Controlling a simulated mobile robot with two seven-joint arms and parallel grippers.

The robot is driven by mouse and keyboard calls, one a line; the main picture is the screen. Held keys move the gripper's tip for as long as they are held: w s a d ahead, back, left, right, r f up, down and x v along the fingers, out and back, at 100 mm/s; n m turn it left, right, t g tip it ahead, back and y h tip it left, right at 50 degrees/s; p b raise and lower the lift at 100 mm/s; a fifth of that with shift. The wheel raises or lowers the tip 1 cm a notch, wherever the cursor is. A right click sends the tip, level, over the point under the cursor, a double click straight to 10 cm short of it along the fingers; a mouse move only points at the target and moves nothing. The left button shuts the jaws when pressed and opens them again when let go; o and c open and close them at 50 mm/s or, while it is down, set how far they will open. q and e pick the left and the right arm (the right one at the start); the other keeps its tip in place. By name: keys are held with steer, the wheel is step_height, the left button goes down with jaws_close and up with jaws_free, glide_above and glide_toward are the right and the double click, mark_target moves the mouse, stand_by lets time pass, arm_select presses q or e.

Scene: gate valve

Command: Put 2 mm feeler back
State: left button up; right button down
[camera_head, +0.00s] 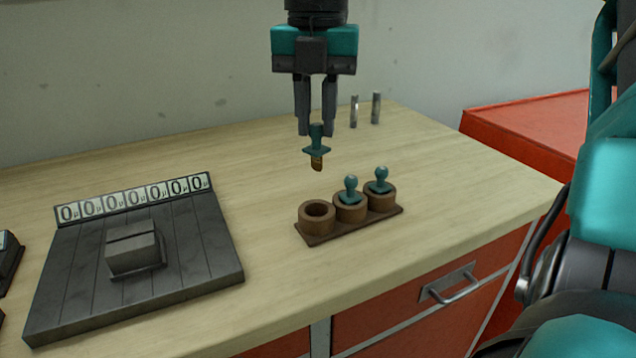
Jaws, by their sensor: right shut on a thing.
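My right gripper (316,130) points down over the workbench and is shut on a feeler (317,148). The feeler has a teal handle with a flange and a brown tip that points down, in the air above the bench. A brown holder (325,237) with three round cups stands below it and slightly to the right. The left cup (317,217) is empty. The middle cup holds a teal-knobbed feeler (350,189), and the right cup holds another (381,181). Any size marking on the feelers cannot be read. My left gripper is out of view.
A dark grooved plate (195,260) with a grey block (134,250) and a row of zero digits (135,197) lies at left. Two small metal cylinders (375,108) stand at the back. The bench (470,180) is otherwise clear around the holder. A red cabinet (530,140) stands at right.

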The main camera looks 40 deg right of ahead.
step_height(320, 180, down, 9)
steer(key=shift+f+b, duration=0.2)
steer(key=shift+b, duration=0.25)
steer(key=shift+f, duration=0.15)
steer(key=c, duration=1)
jaws_free()
step_height(320, 180, up, 12)
steer(key=shift+r+p, duration=0.2)
steer(key=shift+p, duration=0.6)
